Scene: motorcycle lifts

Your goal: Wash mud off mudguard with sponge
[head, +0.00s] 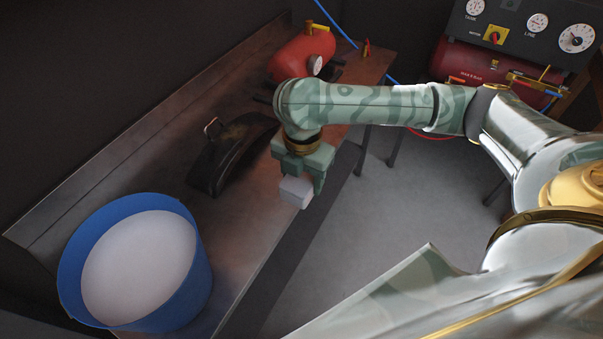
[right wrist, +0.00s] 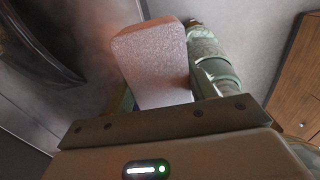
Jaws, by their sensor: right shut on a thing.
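The mudguard (head: 222,158) is a dark curved piece standing on the metal bench, with a brownish patch on its upper part that may be mud. My right gripper (head: 305,181) is shut on a pale block-shaped sponge (head: 294,191) and holds it over the bench's front edge, to the right of the mudguard and apart from it. In the right wrist view the sponge (right wrist: 153,62) sticks out between the fingers, and the mudguard's dark curve (right wrist: 45,38) shows at upper left. My left gripper is in neither view.
A blue bucket (head: 198,282) with whitish contents stands at the near end of the bench (head: 232,235). A red tank (head: 300,55) with a gauge sits at the far end. A gauge panel (head: 520,28) stands at the back right. The bench between bucket and mudguard is clear.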

